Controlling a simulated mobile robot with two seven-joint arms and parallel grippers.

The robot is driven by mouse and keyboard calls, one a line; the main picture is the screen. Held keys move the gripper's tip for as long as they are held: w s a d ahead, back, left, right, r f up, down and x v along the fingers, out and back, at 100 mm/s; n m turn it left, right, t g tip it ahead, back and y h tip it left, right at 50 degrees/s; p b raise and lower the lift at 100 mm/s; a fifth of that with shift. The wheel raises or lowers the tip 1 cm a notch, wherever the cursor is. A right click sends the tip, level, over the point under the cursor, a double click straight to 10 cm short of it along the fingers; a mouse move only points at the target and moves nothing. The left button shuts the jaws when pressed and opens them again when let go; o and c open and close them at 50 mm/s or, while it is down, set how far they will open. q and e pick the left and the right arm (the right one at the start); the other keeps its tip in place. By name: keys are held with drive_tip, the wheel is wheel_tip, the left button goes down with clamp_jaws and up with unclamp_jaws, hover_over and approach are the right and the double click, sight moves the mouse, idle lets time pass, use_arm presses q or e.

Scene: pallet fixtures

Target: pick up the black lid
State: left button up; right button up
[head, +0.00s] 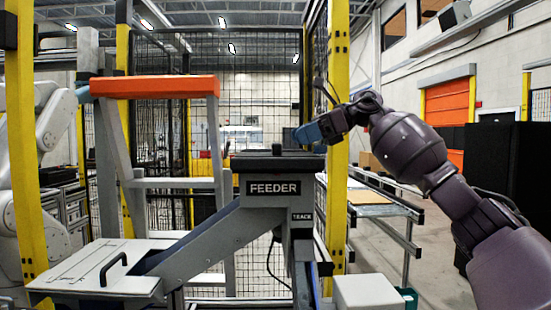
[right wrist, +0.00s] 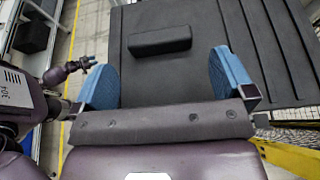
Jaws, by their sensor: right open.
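The black lid (head: 262,163) lies flat on top of the grey feeder in the head view, with a raised black block handle (head: 277,150) on it. In the right wrist view the lid (right wrist: 190,78) is a broad dark plate and its handle (right wrist: 160,40) lies ahead of the fingertips, between their lines. My right gripper (head: 306,134) is open and empty, above the lid's right side, pointing left. Its two blue fingers show wide apart in the right wrist view (right wrist: 163,75). My left gripper (right wrist: 90,62) appears small at the left there; its jaws are unclear.
The feeder (head: 273,188) has a sloped chute down to a white table with a black-handled panel (head: 95,280). An orange-topped grey frame (head: 155,87) stands left of the feeder. A yellow post (head: 340,200) rises close behind my right gripper. A white box (head: 367,292) stands at lower right.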

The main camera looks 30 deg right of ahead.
sight(275, 154)
drive_tip(key=x, duration=0.5)
drive_tip(key=shift+s+a+r+p, duration=0.1)
drive_tip(key=shift+a+r+p, duration=0.05)
drive_tip(key=shift+p, duration=0.25)
drive_tip(key=shift+c, duration=0.5)
drive_tip(key=shift+r, duration=0.1)
drive_tip(key=c, duration=1)
